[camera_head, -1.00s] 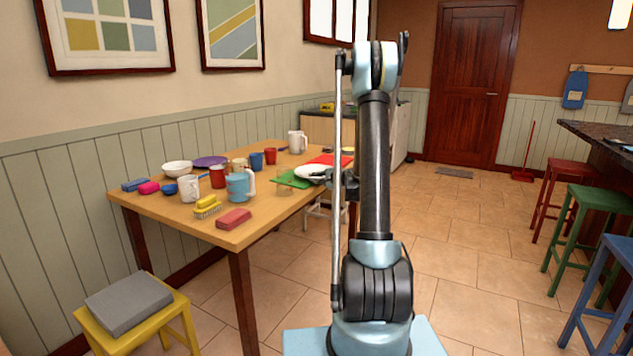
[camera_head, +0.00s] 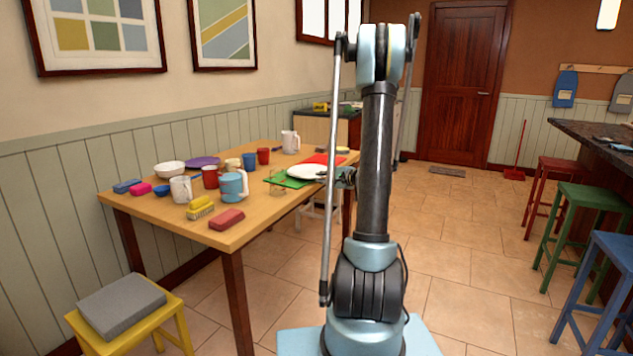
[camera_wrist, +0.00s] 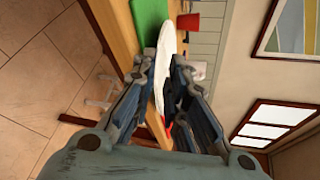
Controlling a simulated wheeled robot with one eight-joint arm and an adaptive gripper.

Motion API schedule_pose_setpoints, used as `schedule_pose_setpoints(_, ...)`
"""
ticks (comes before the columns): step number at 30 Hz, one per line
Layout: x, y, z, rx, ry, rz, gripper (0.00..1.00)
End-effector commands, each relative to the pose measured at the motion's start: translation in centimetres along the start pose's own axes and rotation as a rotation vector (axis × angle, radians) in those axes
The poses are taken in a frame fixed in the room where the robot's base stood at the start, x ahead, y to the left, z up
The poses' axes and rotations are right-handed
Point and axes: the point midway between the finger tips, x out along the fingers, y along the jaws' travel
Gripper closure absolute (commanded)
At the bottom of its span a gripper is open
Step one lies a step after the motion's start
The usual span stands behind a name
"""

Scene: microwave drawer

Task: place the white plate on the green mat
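The white plate (camera_head: 304,171) lies flat at the table's right side, overlapping the back right part of the green mat (camera_head: 277,179). Whether its far side also reaches the red mat is hard to tell. My gripper (camera_head: 338,176) is at the plate's right edge, partly hidden by my arm. In the wrist view, the plate (camera_wrist: 166,60) shows as a narrow ellipse between my two spread fingers (camera_wrist: 164,72), with the green mat (camera_wrist: 150,20) just below it. The fingers look apart, one above and one below the rim; contact is not clear.
The table (camera_head: 262,212) also holds a red mat (camera_head: 322,159), a white bowl (camera_head: 169,169), a purple plate (camera_head: 203,162), a light blue mug (camera_head: 232,186), other cups, sponges and a brush. A yellow stool (camera_head: 120,323) stands in front.

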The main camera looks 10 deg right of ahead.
Motion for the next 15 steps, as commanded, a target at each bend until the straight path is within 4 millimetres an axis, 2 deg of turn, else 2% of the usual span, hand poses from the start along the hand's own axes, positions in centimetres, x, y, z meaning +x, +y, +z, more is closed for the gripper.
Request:
schedule_pose_setpoints(3, -1.4, 0.0, -0.1, 0.001, 0.003, -0.001, 0.87)
schedule_pose_setpoints(8, -2.2, 0.0, 0.1, -0.005, 0.001, 0.004, 0.87)
schedule_pose_setpoints(11, -2.7, 0.0, 1.2, -0.031, -0.005, 0.028, 0.87)
schedule_pose_setpoints(15, -3.7, 0.4, 4.1, -0.112, -0.022, 0.102, 0.87)
